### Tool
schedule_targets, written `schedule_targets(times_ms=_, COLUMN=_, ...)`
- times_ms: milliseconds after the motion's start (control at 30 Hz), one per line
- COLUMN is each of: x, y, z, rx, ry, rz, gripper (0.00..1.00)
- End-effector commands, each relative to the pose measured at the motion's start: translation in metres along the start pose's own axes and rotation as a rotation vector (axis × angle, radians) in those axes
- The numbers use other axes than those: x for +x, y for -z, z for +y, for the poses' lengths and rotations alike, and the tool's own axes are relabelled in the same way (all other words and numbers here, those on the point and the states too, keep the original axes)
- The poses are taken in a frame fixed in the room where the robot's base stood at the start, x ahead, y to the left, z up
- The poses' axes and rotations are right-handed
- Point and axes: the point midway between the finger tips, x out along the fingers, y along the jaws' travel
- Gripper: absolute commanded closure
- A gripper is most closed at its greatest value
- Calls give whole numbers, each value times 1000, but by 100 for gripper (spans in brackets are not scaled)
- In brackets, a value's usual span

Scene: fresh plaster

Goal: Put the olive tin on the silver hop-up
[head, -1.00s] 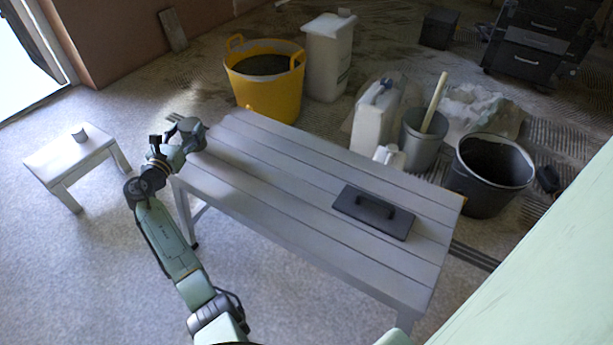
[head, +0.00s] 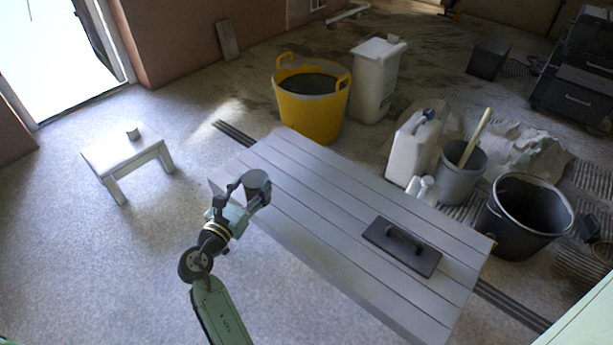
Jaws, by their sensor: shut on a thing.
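My gripper (head: 250,190) is shut on a dark greyish tin (head: 257,183), taken to be the olive tin, and holds it roughly upright at the left end of the slatted bench. Its exact height above the bench is unclear. The hop-up (head: 112,162), a small pale silver-grey step stool, stands on the floor to the left, apart from the gripper. A small grey cylinder (head: 133,134) stands on its top near the back edge.
The slatted grey bench (head: 330,215) carries a black float (head: 402,246). Behind it stand a yellow tub (head: 312,112), a white container (head: 412,150), a grey bucket (head: 462,176) and a black bucket (head: 524,222). Bare floor separates bench and hop-up.

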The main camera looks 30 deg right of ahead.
Motion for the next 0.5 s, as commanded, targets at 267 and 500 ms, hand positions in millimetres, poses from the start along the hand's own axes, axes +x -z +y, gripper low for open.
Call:
schedule_targets(times_ms=267, x=34, y=1, z=27, rx=2, ry=1, rz=-4, gripper=83)
schedule_targets(times_ms=500, x=85, y=7, z=68, rx=2, ry=1, rz=-4, gripper=83)
